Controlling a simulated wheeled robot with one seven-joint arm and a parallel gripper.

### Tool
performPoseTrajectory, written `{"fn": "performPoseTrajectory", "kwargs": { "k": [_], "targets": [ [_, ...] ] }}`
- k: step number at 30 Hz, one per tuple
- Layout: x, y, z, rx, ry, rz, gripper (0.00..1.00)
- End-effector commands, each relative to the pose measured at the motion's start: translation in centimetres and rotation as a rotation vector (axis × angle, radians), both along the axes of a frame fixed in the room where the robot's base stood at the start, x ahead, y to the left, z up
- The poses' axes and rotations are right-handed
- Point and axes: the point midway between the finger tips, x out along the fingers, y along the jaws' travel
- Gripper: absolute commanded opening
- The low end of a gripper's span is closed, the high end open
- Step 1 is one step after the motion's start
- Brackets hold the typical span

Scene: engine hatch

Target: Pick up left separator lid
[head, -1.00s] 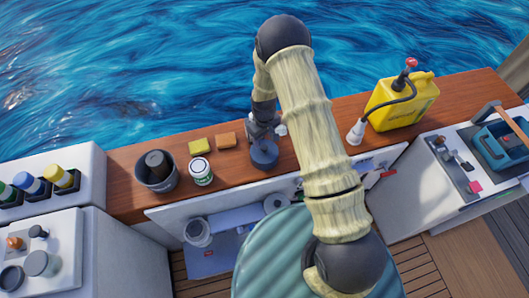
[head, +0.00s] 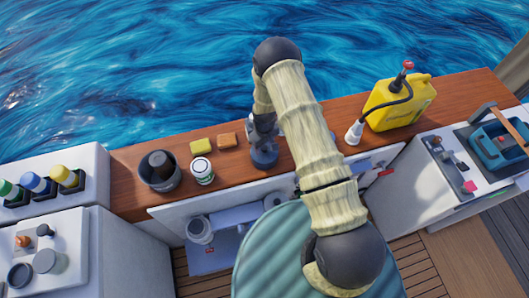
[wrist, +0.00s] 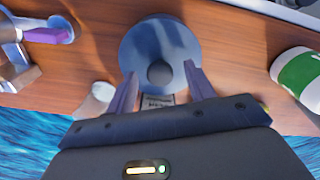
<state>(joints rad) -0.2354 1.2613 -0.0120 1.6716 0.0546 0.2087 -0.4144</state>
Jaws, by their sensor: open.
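A round blue lid with a dark central knob lies on the wooden counter. It shows in the head view (head: 264,158) just below my gripper and in the wrist view (wrist: 152,42) at top centre. The pictures do not tell whether it is the left separator's. My gripper (head: 264,132) is open, close above the lid. In the wrist view my gripper (wrist: 160,82) has one finger on each side of the lid's near part, with the knob between and slightly beyond the tips. Contact with the lid cannot be told.
A white-and-green can (head: 202,171) stands left of the lid; a grey bucket (head: 160,184) is farther left. A yellow sponge (head: 201,146) and orange block (head: 227,140) lie behind. A yellow jug (head: 398,103) stands right.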

Motion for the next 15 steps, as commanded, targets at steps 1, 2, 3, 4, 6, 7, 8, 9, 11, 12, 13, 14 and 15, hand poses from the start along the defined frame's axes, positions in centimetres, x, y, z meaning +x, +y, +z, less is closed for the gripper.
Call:
{"fn": "performPoseTrajectory", "kwargs": {
  "k": [1,2,3,4,6,7,8,9,11,12,13,14,15],
  "targets": [
    [0.0,0.0,0.01,0.0,0.0,0.0,0.53],
    [0.0,0.0,0.01,0.0,0.0,0.0,0.53],
    [-0.01,-0.01,0.02,0.0,0.0,0.0,0.53],
    [-0.01,-0.01,0.02,0.0,0.0,0.0,0.53],
    [0.0,-0.01,0.02,0.0,0.0,0.0,0.4],
    [0.0,-0.01,0.02,0.0,0.0,0.0,0.34],
    [0.0,-0.01,0.02,0.0,0.0,0.0,0.28],
    [0.0,-0.01,0.02,0.0,0.0,-0.001,0.2],
    [0.0,-0.02,0.03,0.0,0.0,-0.001,0.08],
    [0.0,-0.02,0.03,0.0,0.0,-0.001,0.0],
    [0.0,-0.02,0.03,0.0,0.0,-0.001,0.0],
    [-0.01,-0.03,0.03,0.0,0.0,-0.001,0.0],
    [0.02,-0.02,0.05,0.0,0.0,-0.001,0.0]
  ]
}}
